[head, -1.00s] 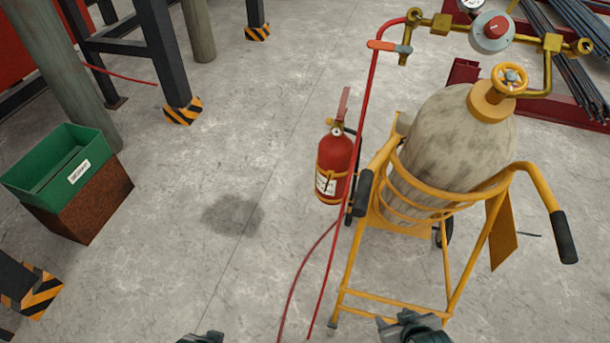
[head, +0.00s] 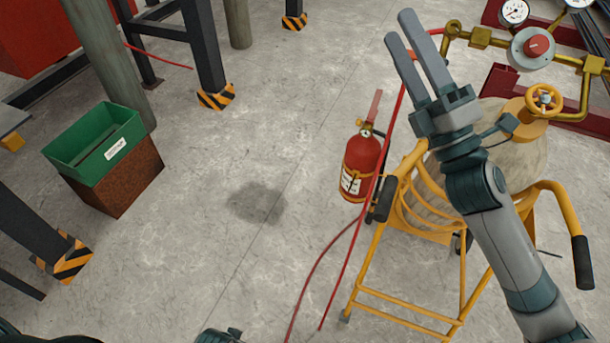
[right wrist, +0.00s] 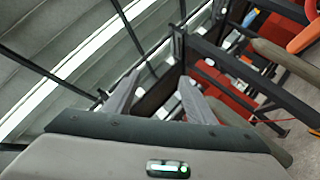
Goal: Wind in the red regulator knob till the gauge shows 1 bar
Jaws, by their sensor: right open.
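The red regulator knob (head: 538,45) sits on a round grey regulator body (head: 522,58) on brass piping at the upper right. A white-faced gauge (head: 513,12) is just above and left of it; its needle reading is too small to tell. A second gauge (head: 580,3) is cut by the top edge. My right gripper (head: 398,27) is raised left of the knob, open and empty, fingers pointing up and left. Its spread fingers also show in the right wrist view (right wrist: 157,100). Part of my left gripper (head: 220,336) shows at the bottom edge; its jaws are unclear.
A grey cylinder (head: 530,150) with a yellow valve wheel (head: 543,98) stands in a yellow trolley (head: 405,300), partly hidden by my right arm. A red extinguisher (head: 362,165) and red hose (head: 330,255) are left of it. A green bin (head: 95,145) stands left. Mid-floor is clear.

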